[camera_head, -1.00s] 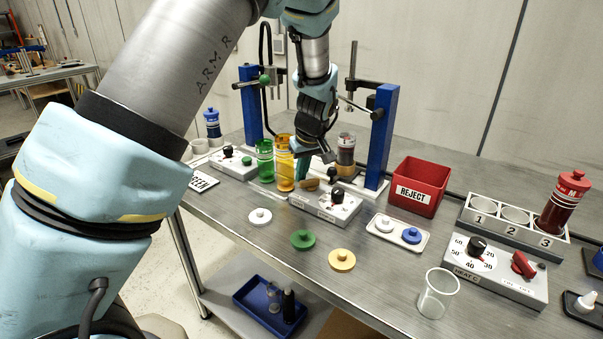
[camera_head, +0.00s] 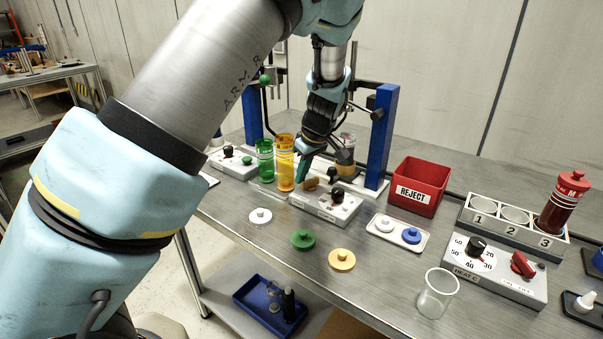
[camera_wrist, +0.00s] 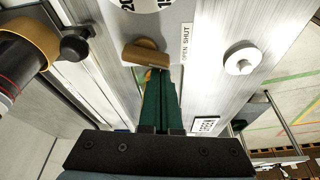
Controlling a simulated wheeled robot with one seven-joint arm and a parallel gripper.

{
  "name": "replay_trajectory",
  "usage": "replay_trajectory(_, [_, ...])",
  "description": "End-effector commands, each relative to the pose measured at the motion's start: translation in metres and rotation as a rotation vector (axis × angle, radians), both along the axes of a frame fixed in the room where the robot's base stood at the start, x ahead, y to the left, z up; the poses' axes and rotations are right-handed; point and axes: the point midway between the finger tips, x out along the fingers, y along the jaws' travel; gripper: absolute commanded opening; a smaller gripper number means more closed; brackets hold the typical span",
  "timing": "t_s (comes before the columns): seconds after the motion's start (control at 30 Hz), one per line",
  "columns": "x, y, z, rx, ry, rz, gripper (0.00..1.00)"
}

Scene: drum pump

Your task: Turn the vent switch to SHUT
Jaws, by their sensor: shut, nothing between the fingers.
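The vent switch (camera_wrist: 146,57) is a brown-orange lever knob on a light panel in the wrist view. A label reading OPEN SHUT (camera_wrist: 186,44) stands beside it. The lever lies crosswise to the label, its near end closer to the word OPEN. In the head view the switch (camera_head: 311,184) shows behind the grey box with a black knob (camera_head: 337,194). My gripper (camera_wrist: 161,74) is shut and empty, with its teal fingertips right by the lever's label-side end. I cannot tell whether they touch. In the head view my gripper (camera_head: 302,178) points down just left of the switch.
Yellow (camera_head: 285,165) and green (camera_head: 264,160) cylinders stand close left of my gripper. A blue post (camera_head: 383,135) rises to the right. The red REJECT bin (camera_head: 418,184) is further right. White (camera_head: 260,216), green (camera_head: 303,239) and yellow (camera_head: 341,259) discs lie in front.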

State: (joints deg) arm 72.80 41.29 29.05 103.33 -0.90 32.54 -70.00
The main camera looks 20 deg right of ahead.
Motion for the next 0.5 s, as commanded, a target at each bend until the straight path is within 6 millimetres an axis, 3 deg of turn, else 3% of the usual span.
replay_trajectory(0.5, [-0.0065, -0.0004, 0.0003, 0.0, 0.001, 0.213, 0.0])
